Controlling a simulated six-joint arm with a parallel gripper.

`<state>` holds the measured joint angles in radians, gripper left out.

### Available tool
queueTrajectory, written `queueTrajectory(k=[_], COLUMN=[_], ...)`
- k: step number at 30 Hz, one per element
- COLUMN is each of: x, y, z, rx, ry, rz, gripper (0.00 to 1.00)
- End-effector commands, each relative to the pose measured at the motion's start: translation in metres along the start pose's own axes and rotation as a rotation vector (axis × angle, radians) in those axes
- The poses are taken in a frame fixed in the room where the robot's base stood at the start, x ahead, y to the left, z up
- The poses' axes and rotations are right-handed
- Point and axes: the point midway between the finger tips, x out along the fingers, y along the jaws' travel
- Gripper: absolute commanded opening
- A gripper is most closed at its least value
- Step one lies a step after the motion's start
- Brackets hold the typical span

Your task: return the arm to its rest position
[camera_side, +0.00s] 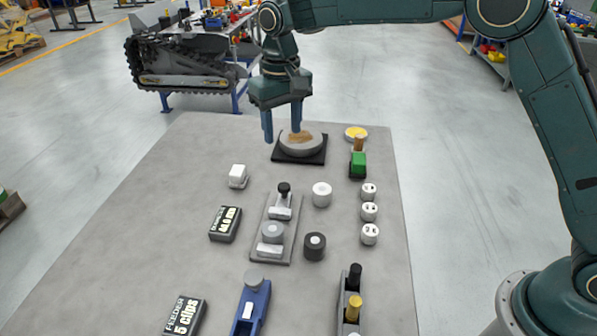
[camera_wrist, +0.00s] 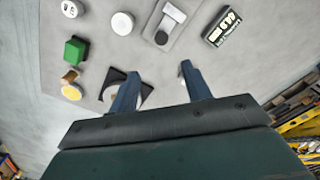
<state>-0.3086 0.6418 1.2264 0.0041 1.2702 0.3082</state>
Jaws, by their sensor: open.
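My gripper (camera_side: 282,124) hangs at the far end of the grey table, its two blue fingers pointing down and apart. In the side view one finger overlaps a round grey-white disc (camera_side: 313,148) with a brown patch on top, on a black square base (camera_side: 284,157). I cannot tell whether that finger touches it. In the wrist view the fingers (camera_wrist: 156,80) are spread with nothing held between them, and the left finger partly hides the black base (camera_wrist: 107,102).
Beside the disc stand a green block (camera_side: 358,164) and a yellow-topped round piece (camera_side: 356,132). White cylinders (camera_side: 369,212), a grey clamp fixture (camera_side: 272,240), a black labelled box (camera_side: 225,224) and a blue feeder (camera_side: 252,302) occupy the nearer table.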

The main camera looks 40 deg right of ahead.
Motion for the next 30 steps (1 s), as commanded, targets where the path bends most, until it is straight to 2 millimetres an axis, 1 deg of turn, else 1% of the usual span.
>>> queueTrajectory(k=[8,11,14,20,24,30], x=[-0.002,-0.007,-0.017,-0.047,-0.069,-0.093], y=[0.001,0.005,0.011,0.033,0.052,0.076], z=[0.001,0.004,0.011,0.033,0.056,0.092], rx=[0.0,0.0,0.001,0.001,0.002,0.001], ry=[0.003,0.009,0.023,0.065,0.102,0.154], rz=[-0.001,-0.003,-0.007,-0.018,-0.026,-0.033], gripper=[0.48,0.48,0.48,0.48,0.48,0.48])
